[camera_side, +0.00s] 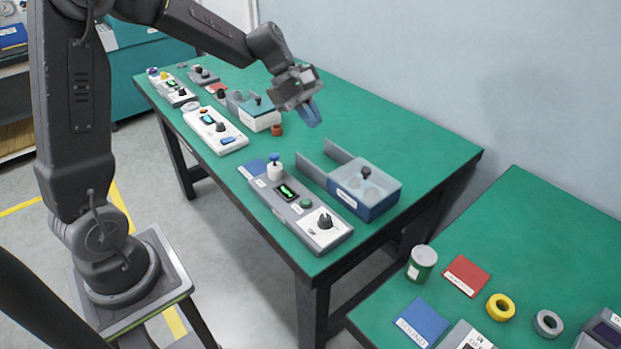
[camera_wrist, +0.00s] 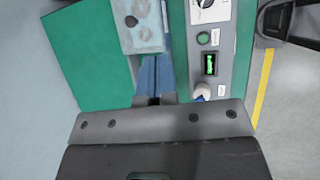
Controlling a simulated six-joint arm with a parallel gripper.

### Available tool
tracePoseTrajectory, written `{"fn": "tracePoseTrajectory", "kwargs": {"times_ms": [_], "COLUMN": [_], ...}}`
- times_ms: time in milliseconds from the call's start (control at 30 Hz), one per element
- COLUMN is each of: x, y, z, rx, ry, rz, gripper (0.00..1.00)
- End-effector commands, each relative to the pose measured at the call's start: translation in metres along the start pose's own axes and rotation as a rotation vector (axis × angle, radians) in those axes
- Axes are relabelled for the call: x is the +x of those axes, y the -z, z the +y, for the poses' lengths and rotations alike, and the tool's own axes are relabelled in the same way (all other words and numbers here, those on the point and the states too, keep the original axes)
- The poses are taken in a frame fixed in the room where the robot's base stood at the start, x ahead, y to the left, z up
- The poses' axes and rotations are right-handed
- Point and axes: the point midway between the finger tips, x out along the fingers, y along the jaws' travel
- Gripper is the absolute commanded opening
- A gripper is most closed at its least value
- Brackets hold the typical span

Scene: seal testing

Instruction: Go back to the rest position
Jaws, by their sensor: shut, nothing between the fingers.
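My gripper (camera_side: 311,115) is in the air above the far part of the green table (camera_side: 420,138) in the side view, its blue fingers pointing down. The fingers are shut and empty. In the wrist view, the gripper (camera_wrist: 155,97) shows its blue fingers together, between a box with a clear lid and a grey control panel. The grey control panel (camera_side: 265,190) has a lit green display, a green button and a black knob. The blue box with a clear lid (camera_side: 372,208) stands beside it, with grey upright plates at its far end.
Further left on the table are a white control unit (camera_side: 215,130), another box with a clear lid (camera_side: 262,122) and a small orange part (camera_side: 277,130). The air around my gripper is clear.

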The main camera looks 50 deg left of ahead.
Motion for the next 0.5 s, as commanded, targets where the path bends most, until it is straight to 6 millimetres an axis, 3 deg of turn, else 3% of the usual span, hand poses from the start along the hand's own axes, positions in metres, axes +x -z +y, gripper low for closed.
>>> {"fn": "tracePoseTrajectory", "kwargs": {"times_ms": [33, 200, 400, 500], "x": [-0.012, -0.041, -0.066, -0.073], "y": [-0.021, -0.067, -0.098, -0.105], "z": [-0.013, -0.064, -0.130, -0.160], "rx": [0.125, 0.542, 1.015, 1.229], "ry": [0.004, 0.041, 0.097, 0.130], "rz": [0.034, 0.157, 0.310, 0.387], "gripper": [0.00, 0.00, 0.00, 0.00]}}
